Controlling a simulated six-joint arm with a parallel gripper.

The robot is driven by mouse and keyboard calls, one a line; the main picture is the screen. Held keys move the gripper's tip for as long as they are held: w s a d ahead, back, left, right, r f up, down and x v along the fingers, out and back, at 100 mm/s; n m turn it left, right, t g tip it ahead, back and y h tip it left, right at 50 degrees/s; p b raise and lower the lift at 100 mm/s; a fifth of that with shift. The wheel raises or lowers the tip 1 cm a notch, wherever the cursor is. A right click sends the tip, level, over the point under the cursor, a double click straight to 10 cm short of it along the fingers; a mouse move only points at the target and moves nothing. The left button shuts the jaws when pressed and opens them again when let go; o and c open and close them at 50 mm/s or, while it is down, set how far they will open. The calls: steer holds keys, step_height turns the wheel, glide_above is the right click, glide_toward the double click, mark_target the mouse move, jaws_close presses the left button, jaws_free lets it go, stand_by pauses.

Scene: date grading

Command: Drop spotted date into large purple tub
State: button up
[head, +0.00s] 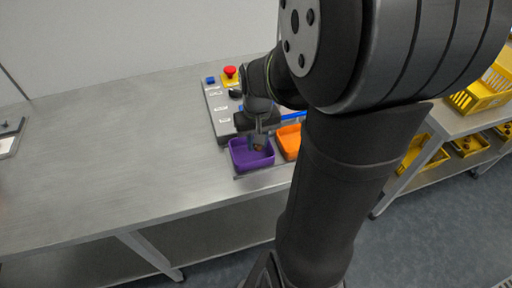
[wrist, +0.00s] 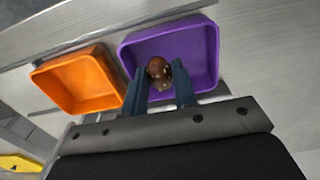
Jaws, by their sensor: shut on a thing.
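The purple tub (head: 238,160) stands near the front edge of the steel table, and my gripper (head: 259,147) is over it, pointing down. In the wrist view the purple tub (wrist: 206,40) lies behind the fingertips. My gripper (wrist: 160,77) is shut on a brown date (wrist: 158,70) with lighter marks on it. The date shows against the tub's inside; its exact height above the floor of the tub is hard to tell. In the head view the date (head: 258,149) is small and partly hidden by the fingers.
An orange tub (head: 288,141) stands right beside the purple one, and it shows at left in the wrist view (wrist: 78,82). A grey control box with a red button (head: 230,71) is behind the tubs. Yellow crates (head: 480,95) are on a rack at right. The table's left is mostly clear.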

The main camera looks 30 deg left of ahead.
steer(key=shift+f, duration=0.6)
steer(key=o, duration=0.8)
steer(key=shift+r, duration=0.1)
step_height(320, 180, up, 17)
steer(key=shift+r, duration=0.15)
